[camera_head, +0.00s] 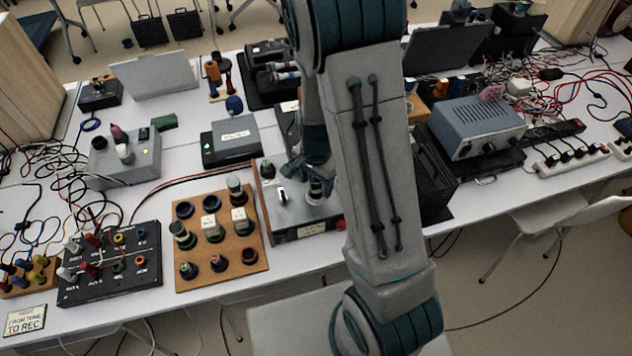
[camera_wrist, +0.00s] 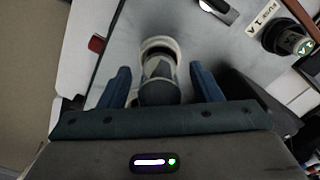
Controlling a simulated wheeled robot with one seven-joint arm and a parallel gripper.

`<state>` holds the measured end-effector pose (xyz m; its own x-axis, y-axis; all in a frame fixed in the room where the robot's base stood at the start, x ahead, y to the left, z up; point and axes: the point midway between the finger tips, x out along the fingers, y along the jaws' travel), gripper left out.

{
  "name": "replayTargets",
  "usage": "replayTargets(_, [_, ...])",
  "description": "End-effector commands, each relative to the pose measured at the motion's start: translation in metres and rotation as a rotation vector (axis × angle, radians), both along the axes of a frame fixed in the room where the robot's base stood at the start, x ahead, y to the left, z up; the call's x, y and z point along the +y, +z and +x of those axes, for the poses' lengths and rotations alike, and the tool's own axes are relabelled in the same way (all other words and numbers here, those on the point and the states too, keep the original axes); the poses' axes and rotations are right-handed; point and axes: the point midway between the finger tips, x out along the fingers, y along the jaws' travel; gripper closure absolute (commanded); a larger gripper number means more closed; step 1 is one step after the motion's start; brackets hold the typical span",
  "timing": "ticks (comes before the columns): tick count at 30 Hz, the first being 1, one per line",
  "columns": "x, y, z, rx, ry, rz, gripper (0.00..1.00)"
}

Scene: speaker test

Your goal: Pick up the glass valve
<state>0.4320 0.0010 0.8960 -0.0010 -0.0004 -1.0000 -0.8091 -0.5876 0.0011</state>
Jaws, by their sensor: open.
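The glass valve (camera_wrist: 158,62) appears as a round dark-topped piece in a pale ring socket on a grey metal box. In the head view it seems to be the small piece (camera_head: 316,190) at my gripper, partly hidden by the gripper and arm. My gripper (camera_wrist: 159,70) is open, with one blue finger on each side of the valve and a visible gap on both sides. My gripper (camera_head: 308,160) also shows in the head view, over the grey box (camera_head: 295,213). How deep the fingers reach around the valve is unclear.
A wooden board (camera_head: 180,270) with several knobs and valves lies left of the grey box. A black switch panel (camera_head: 115,268) stands farther left. In the wrist view, a silver switch (camera_wrist: 218,8) and another dark round piece (camera_wrist: 288,40) sit to the right.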

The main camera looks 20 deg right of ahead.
Motion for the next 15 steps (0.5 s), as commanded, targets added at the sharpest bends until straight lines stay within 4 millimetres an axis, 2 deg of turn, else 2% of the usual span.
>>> replayTargets(4, [-0.0003, -0.0116, -0.0004, 0.001, -0.001, 0.0, 0.42])
replayTargets(12, [-0.0001, -0.0133, 0.0, -0.001, 0.0, 0.001, 0.42])
replayTargets(15, [-0.0001, -0.0133, -0.0001, -0.001, 0.0, 0.001, 0.69])
